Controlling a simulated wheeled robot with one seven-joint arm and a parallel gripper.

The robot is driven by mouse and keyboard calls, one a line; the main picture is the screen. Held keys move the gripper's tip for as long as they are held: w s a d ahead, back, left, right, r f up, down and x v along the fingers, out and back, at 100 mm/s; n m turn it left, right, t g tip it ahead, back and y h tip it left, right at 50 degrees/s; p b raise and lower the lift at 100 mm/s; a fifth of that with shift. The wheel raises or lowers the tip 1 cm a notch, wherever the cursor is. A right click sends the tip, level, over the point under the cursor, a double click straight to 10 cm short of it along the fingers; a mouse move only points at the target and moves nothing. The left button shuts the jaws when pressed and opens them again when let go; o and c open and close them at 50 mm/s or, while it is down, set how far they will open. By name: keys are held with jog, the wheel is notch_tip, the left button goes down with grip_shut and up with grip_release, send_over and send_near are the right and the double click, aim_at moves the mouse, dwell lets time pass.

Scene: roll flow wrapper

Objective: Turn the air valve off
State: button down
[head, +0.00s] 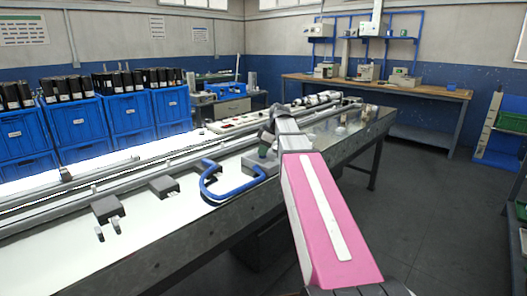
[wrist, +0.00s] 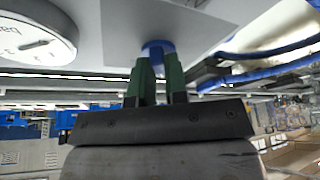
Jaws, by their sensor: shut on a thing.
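In the wrist view, my gripper (wrist: 160,72) has its two dark green fingers close together on a small blue piece (wrist: 156,47), which appears to be the air valve's handle. The blue piece sits against a pale grey surface (wrist: 190,22); its far part is hidden by the fingers, so I cannot tell which way it is turned. In the head view, my gripper (head: 268,142) is at the bench near a grey block (head: 259,163), and my pink arm hides part of that spot.
A round white gauge marked "bar" (wrist: 35,35) is close to the fingers' left. Blue hose (wrist: 265,72) runs to their right and loops over the bench edge in the head view (head: 212,188). A long machine bed (head: 140,225) stretches left; blue crates (head: 75,123) stand behind. Floor at right is clear.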

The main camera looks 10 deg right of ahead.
jog(key=c, duration=1.1)
grip_release()
jog(key=shift+a+f, duration=0.15)
jog(key=shift+c, duration=0.2)
jog(key=v, duration=1.1)
